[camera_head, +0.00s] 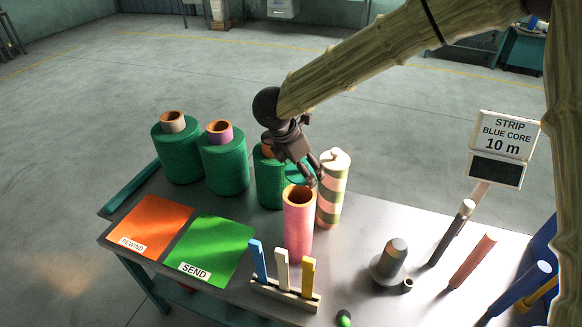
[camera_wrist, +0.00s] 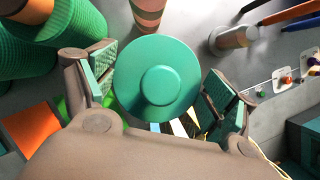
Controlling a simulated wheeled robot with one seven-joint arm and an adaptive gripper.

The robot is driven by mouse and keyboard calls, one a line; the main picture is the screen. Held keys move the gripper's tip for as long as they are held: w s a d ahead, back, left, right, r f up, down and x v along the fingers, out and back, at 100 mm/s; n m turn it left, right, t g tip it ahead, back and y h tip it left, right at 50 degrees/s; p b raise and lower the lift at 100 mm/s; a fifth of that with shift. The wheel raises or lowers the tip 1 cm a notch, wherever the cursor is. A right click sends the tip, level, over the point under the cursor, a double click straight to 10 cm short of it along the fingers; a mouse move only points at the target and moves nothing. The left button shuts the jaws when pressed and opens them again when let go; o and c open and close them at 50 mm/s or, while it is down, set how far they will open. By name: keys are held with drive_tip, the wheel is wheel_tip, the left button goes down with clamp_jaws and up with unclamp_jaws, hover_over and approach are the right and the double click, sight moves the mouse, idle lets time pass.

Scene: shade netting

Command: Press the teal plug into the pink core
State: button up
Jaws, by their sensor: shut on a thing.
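The teal plug (camera_wrist: 158,78) is a round disc with a raised centre, held between the two fingers of my gripper (camera_wrist: 160,92) in the wrist view. In the head view my gripper (camera_head: 312,176) is just above and behind the pink core, with part of the plug (camera_head: 298,172) showing beside the fingers. The pink core (camera_head: 298,232) stands upright on the table, its brown-lined top opening uncovered and visible. The plug is apart from that opening. In the wrist view I cannot make out the pink core; the plug and gripper may hide it.
A striped cylinder (camera_head: 331,190) stands close behind the core. Green rolls (camera_head: 225,165) stand to the left. A rack (camera_head: 286,294) with blue, white and yellow strips sits in front. A grey cone-shaped piece (camera_head: 391,263) and several upright rods are at right. Orange (camera_head: 149,222) and green (camera_head: 212,248) mats lie left.

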drive_tip(key=shift+s+a+r, duration=0.2)
drive_tip(key=shift+a+r, duration=0.1)
drive_tip(key=shift+a, duration=0.1)
drive_tip(key=shift+f+b, duration=1.9)
drive_tip(key=shift+f, duration=1.35)
drive_tip(key=shift+f+b, duration=0.5)
drive_tip(key=shift+f, duration=0.15)
idle(0.7)
idle(0.7)
drive_tip(key=o, duration=0.8)
drive_tip(key=shift+r, duration=0.1)
drive_tip(key=shift+r+p, duration=1.95)
drive_tip(key=shift+r, duration=1.5)
